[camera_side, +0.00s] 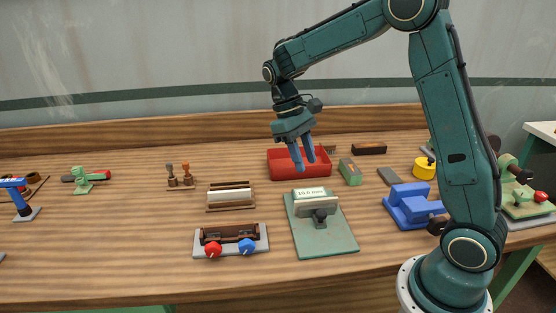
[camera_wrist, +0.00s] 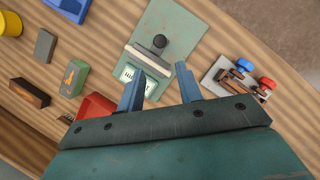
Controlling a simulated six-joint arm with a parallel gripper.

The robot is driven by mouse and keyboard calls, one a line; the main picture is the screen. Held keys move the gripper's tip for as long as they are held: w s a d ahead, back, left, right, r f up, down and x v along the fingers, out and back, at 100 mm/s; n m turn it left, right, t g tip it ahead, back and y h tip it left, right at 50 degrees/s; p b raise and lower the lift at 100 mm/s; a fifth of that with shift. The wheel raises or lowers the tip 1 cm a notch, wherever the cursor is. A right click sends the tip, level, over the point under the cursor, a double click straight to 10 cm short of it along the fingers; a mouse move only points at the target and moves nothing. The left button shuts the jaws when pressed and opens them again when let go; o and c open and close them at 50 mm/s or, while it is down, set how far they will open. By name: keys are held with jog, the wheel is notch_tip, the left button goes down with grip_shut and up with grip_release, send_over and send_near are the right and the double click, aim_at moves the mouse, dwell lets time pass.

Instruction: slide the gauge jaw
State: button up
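The gauge is a flat green plate (camera_side: 328,240) with a pale block on it and a white readout (camera_side: 311,191) that shows "10.0 mm". A dark jaw piece with a round knob (camera_side: 320,214) sits against the block's near side. In the wrist view the knob (camera_wrist: 160,41) stands on the plate (camera_wrist: 177,25), and the readout (camera_wrist: 127,74) is partly covered by a finger. My gripper (camera_side: 305,165) is open and empty, with two blue fingers pointing down. It hangs above the bench, apart from the gauge. In the wrist view its fingertips (camera_wrist: 160,74) are spread.
A red tray (camera_side: 285,164) lies behind the gauge. A device with red and blue knobs (camera_side: 231,240) stands to its left, a blue block fixture (camera_side: 410,206) to its right. A green box (camera_side: 349,172) stands behind. Bare wood lies between them.

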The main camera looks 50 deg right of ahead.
aim_at(321, 212)
jog(key=shift+f, duration=0.1)
jog(key=x, duration=1.3)
jog(key=shift+s+f, duration=0.1)
jog(key=shift+f, duration=0.15)
